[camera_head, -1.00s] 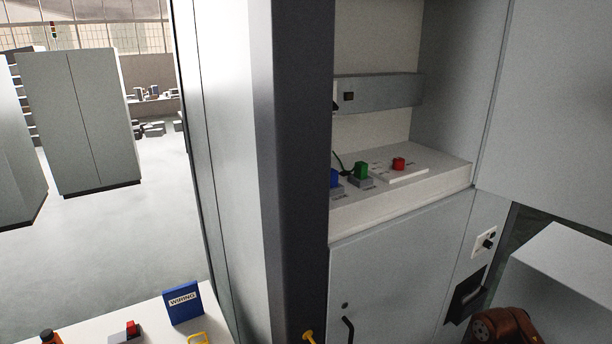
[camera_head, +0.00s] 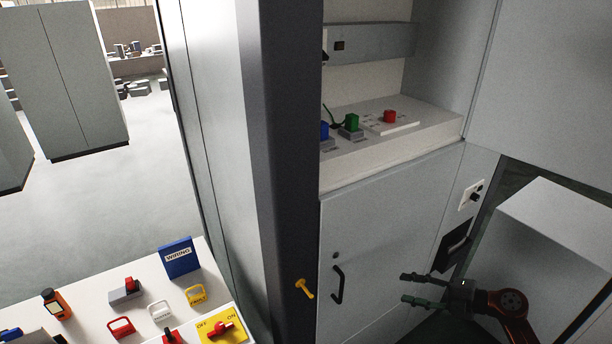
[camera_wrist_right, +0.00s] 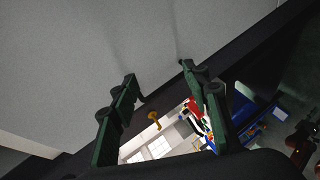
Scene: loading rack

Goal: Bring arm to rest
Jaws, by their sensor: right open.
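My right gripper (camera_head: 424,290) shows at the lower right of the head view, in front of the grey cabinet's lower door (camera_head: 375,245). Its two dark fingers point left and stand apart, with nothing between them. My right arm (camera_head: 512,303) comes in from the lower right corner. In the right wrist view the two green fingers (camera_wrist_right: 160,78) are spread and empty, with the grey cabinet surface (camera_wrist_right: 90,45) beyond them. My left gripper and left arm do not show in either view.
A white table (camera_head: 90,295) at lower left holds a blue binder (camera_head: 179,258), padlocks and a red-yellow switch (camera_head: 221,331). The door has a black handle (camera_head: 338,285); a yellow handle (camera_head: 304,288) sits on the dark post. A grey box (camera_head: 560,225) stands beside my right arm.

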